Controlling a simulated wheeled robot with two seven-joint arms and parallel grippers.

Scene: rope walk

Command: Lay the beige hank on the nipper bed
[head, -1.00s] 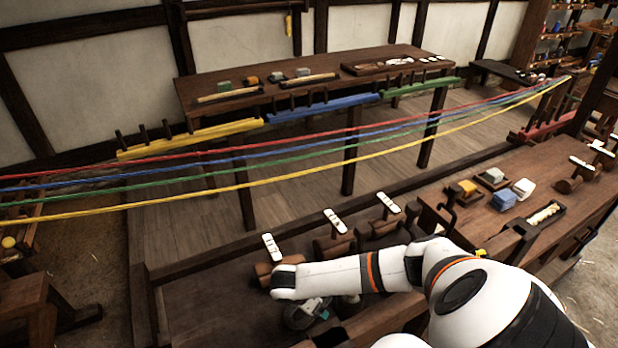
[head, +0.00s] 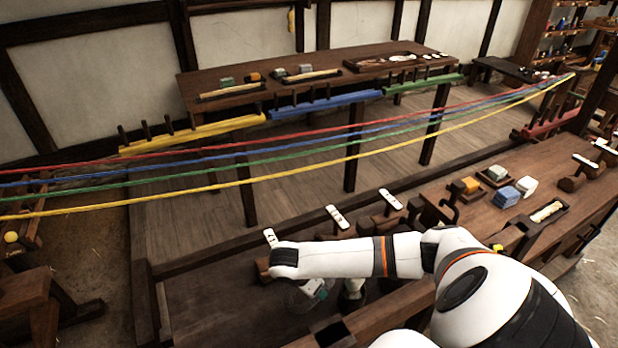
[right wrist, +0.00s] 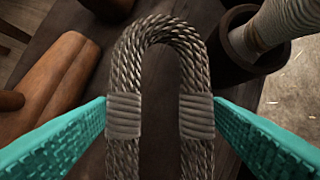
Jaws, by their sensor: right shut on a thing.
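My right gripper (right wrist: 160,116) has its two teal fingers against the outer sides of a grey-beige rope hank (right wrist: 160,38), at its two wrapped bands. The hank is bent in a U, with its loop toward the top of the right wrist view. Its lower ends run out of that picture. In the head view my right gripper (head: 313,292) hangs over the dark near bench, partly hidden by my arm, and the hank cannot be made out there. I cannot tell which part is the nipper bed. My left gripper is not in view.
Wooden stands with white labels (head: 335,217) line the near bench (head: 205,300). Red, blue, green and yellow ropes (head: 300,178) stretch across beyond it. Coloured blocks (head: 505,197) sit at right. A brown rounded wooden piece (right wrist: 50,85) and a dark cup (right wrist: 240,60) lie near the hank.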

